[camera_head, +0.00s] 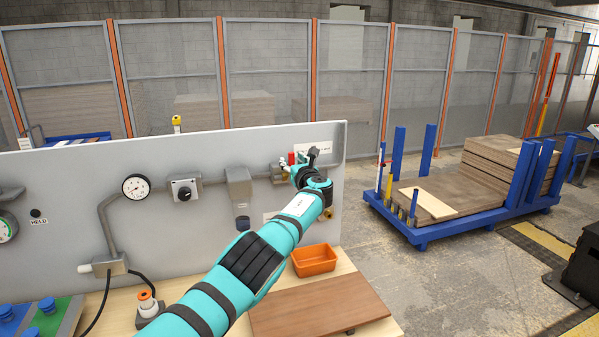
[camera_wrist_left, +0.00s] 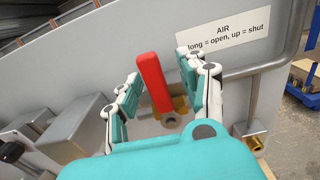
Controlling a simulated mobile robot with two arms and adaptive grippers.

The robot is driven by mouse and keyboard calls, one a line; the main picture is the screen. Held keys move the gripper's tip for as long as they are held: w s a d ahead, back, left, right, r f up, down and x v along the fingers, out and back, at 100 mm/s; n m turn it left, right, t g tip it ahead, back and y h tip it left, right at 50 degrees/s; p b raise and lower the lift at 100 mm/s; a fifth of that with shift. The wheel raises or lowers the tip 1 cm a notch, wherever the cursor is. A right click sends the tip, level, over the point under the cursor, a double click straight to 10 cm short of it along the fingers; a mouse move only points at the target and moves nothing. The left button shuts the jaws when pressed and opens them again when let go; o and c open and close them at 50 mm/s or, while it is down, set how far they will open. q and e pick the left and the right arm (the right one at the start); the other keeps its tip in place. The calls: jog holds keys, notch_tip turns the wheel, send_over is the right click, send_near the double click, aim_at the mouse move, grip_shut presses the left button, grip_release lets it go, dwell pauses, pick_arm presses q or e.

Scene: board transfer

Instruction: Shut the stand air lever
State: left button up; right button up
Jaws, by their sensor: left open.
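The stand air lever is a red handle (camera_wrist_left: 154,82) on a brass valve (camera_wrist_left: 180,104), between the fingers of my left gripper (camera_wrist_left: 160,92) in the wrist view. The fingers are open, one on each side of the lever, with a visible gap on the right. In the head view the gripper (camera_head: 300,164) is at the panel's right end, and a bit of the red lever (camera_head: 291,158) shows beside it, roughly upright. The gripper hides most of the valve there. A label (camera_wrist_left: 222,40) above reads "AIR", with "open" and "up = shut". My right gripper is not in view.
The grey panel (camera_head: 75,190) carries a gauge (camera_head: 136,187), a knob (camera_head: 184,190) and pipes. Below, an orange bin (camera_head: 314,260) and a brown board (camera_head: 318,306) lie on the bench. A blue cart (camera_head: 440,232) with boards stands beyond, right, with open floor between.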

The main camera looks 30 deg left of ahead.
pick_arm(q)
jog(key=shift+v, duration=1.2)
jog(key=v, duration=0.9)
jog(key=shift+s, duration=0.15)
jog(key=shift+d+f, duration=0.1)
jog(key=shift+d, duration=0.05)
